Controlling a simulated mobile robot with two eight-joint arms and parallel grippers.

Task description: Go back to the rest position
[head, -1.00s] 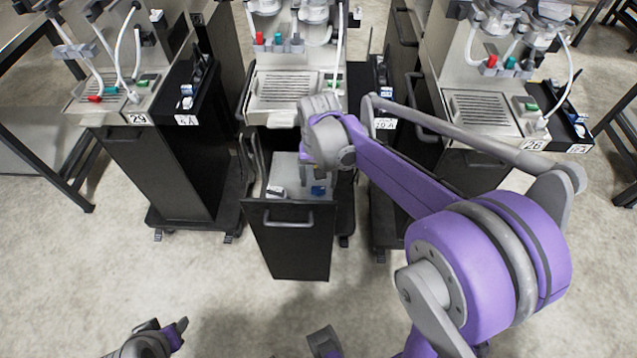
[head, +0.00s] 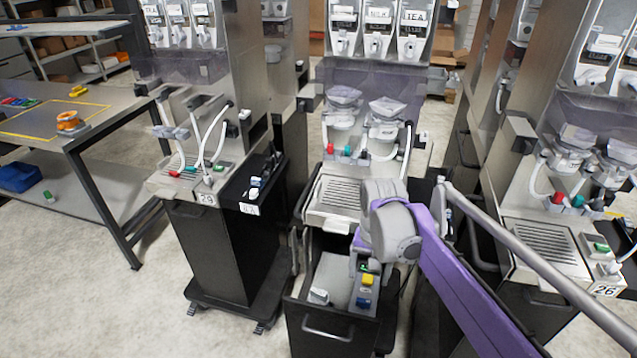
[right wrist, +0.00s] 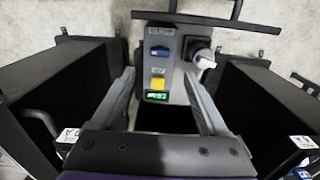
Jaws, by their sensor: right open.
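My right arm comes in from the right in the head view. Its wrist is over the open drawer (head: 328,329) of the middle dispenser, and its fingers are hidden there. In the right wrist view my right gripper (right wrist: 160,80) is open, its two fingers apart. Between and beyond them is a grey panel (right wrist: 167,54) with a blue switch, a yellow switch and a green lit display. Nothing is seen held between the fingers. The panel (head: 365,287) also shows inside the drawer in the head view. My left gripper is in neither current view.
A left dispenser (head: 226,250) and a right dispenser (head: 545,295) stand close on both sides of the middle one. A table (head: 97,120) with an orange item (head: 69,122) stands at the far left. Bare floor (head: 80,290) lies at the lower left.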

